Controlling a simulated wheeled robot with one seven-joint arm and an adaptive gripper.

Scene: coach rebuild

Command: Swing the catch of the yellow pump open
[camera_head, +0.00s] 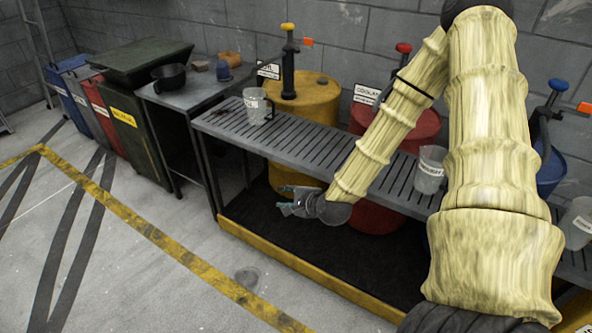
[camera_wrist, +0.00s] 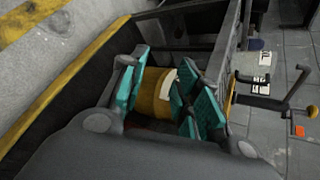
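The yellow pump (camera_head: 288,62) stands upright on the yellow drum (camera_head: 302,101) at the back, with a dark body, a yellow knob and an orange tab (camera_head: 308,41) at its side. In the wrist view the pump (camera_wrist: 262,100) lies at the right, outside my fingers. Its catch is too small to tell apart.
A slatted grey shelf (camera_head: 325,154) runs in front of the drums, with a labelled jug (camera_head: 256,105) and another jug (camera_head: 430,170) on it. A red pump (camera_head: 401,60) and a blue pump (camera_head: 548,103) stand farther right. Bins (camera_head: 137,124) line the left; the floor in front is clear.

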